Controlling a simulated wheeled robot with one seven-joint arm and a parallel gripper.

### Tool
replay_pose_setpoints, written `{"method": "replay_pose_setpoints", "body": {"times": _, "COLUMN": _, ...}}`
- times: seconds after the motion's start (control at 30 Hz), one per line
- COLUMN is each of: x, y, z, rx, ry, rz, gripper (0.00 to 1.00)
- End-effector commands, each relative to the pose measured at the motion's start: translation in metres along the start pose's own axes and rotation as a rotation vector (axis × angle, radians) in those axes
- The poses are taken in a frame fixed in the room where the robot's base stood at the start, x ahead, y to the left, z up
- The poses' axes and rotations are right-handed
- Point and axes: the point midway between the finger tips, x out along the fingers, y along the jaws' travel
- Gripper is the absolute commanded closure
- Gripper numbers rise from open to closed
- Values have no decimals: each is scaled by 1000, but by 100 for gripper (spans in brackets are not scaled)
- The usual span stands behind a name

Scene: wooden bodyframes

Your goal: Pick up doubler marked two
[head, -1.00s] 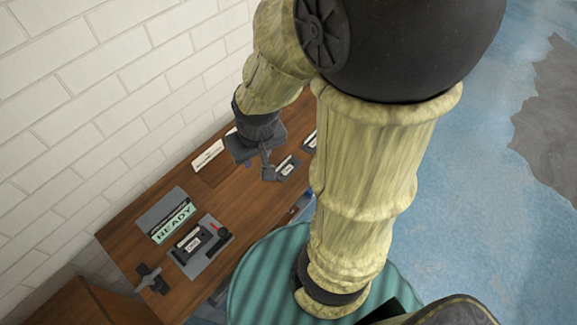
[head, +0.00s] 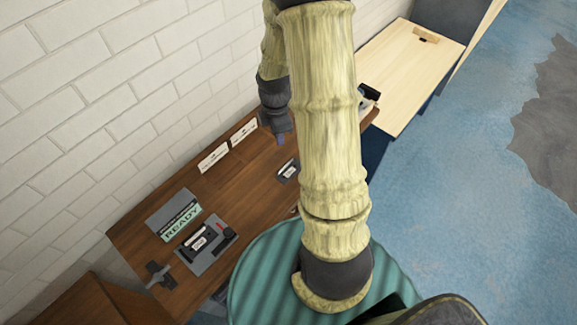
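A small dark plate with a white label (head: 287,170) lies on the brown table, just left of my arm. Its marking is too small to read, so I cannot tell whether it is the doubler marked two. My gripper (head: 281,139) hangs above the table, beyond this plate and apart from it in the picture. My arm hides part of the gripper, and I cannot see whether its fingers are open or hold anything. Another dark object with a pale top (head: 369,96) shows at the table's far right end, partly behind my arm.
On the brown table (head: 150,222) are a grey fixture (head: 214,262) holding a dark labelled part, a green READY sign (head: 183,223), and two white placards (head: 213,158) by the brick wall. A pale wooden table (head: 405,65) stands beyond. My arm covers the middle.

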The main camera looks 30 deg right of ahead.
Motion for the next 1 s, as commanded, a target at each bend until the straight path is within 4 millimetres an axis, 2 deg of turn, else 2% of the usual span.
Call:
{"method": "replay_pose_setpoints", "body": {"times": 0.13, "x": 20, "y": 11, "z": 21, "rx": -257, "ry": 14, "rz": -33, "gripper": 69}}
{"method": "replay_pose_setpoints", "body": {"times": 0.3, "x": 35, "y": 18, "z": 33, "rx": -441, "ry": 29, "rz": -47, "gripper": 69}}
{"method": "replay_pose_setpoints", "body": {"times": 0.73, "x": 40, "y": 18, "z": 34, "rx": -476, "ry": 31, "rz": -49, "gripper": 69}}
{"method": "replay_pose_setpoints", "body": {"times": 1.0, "x": 68, "y": 16, "z": 33, "rx": -476, "ry": 33, "rz": -52, "gripper": 69}}
